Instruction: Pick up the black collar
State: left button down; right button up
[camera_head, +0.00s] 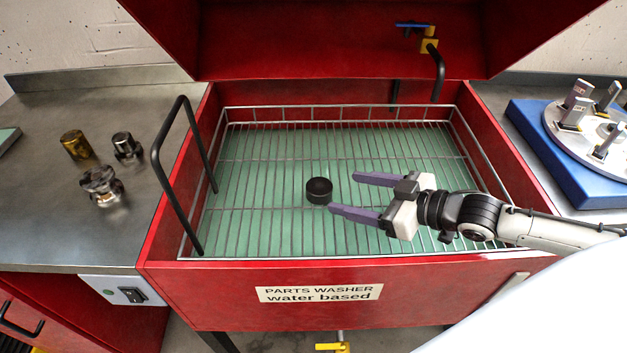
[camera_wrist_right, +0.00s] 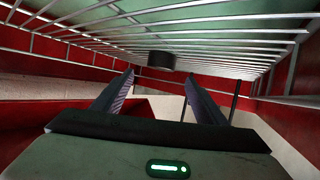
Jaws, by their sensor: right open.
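The black collar (camera_head: 319,190) is a short dark cylinder sitting on the wire rack inside the red parts washer. My right gripper (camera_head: 343,194) is open, with its two purple fingers pointing left toward the collar. In the head view the collar lies just beyond the fingertips, and nothing shows between the fingers. In the right wrist view the collar (camera_wrist_right: 161,61) appears ahead of and between the two open fingers (camera_wrist_right: 158,80), near the rack. Whether a fingertip touches it cannot be told. My left gripper is not in view.
The wire basket (camera_head: 270,230) has a raised rim and a tall black handle (camera_head: 158,160) at its left. The red washer wall (camera_head: 360,275) surrounds it. Metal parts (camera_head: 102,185) stand on the left bench. A blue base with a round plate (camera_head: 560,165) stands at right. Rack space around the collar is clear.

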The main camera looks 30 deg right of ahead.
aim_at(318, 185)
jog(key=shift+b+x, duration=0.55)
jog(key=shift+x, duration=4.25)
jog(key=shift+a+r, duration=0.1)
jog(key=shift+a, duration=0.05)
jog(key=c, duration=1.3)
jog(key=shift+r, duration=0.15)
jog(key=shift+c, duration=1)
